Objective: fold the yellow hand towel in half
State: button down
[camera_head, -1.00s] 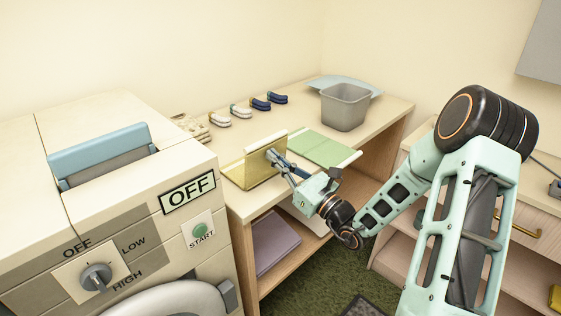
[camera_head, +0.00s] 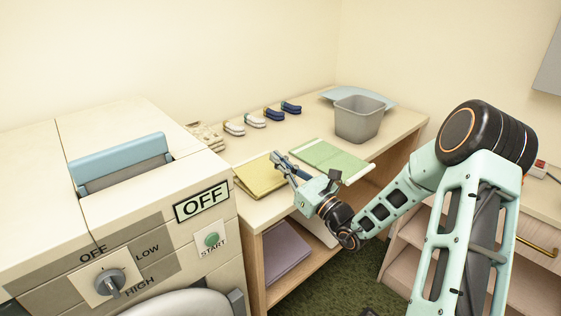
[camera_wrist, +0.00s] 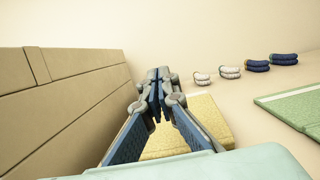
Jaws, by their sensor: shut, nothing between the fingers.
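The yellow hand towel (camera_head: 260,177) lies on the wooden table beside the washing machine, one layer over another, roughly flat. My gripper (camera_head: 278,157) is shut and empty, with its fingertips over the towel's right side in the head view. In the wrist view, my gripper (camera_wrist: 156,75) has its fingers together, and the yellow towel (camera_wrist: 200,115) shows below and behind them. The fingers hide part of the towel. I cannot tell whether the fingertips touch it.
A green towel (camera_head: 330,155) lies just right of the yellow one. A grey bin (camera_head: 358,120) stands behind it. Several rolled socks (camera_head: 255,119) line the table's back. The washing machine (camera_head: 150,200) borders the table's left side. A purple cloth (camera_head: 284,250) lies on the shelf below.

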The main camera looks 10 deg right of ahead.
jog(key=shift+f+x, duration=0.25)
jog(key=shift+x, duration=0.8)
jog(key=shift+f+x, duration=0.25)
jog(key=shift+x, duration=0.8)
jog(key=shift+w, duration=0.1)
jog(key=s+d+r+p, duration=0.3)
jog(key=s+r+p, duration=0.2)
jog(key=shift+d, duration=0.15)
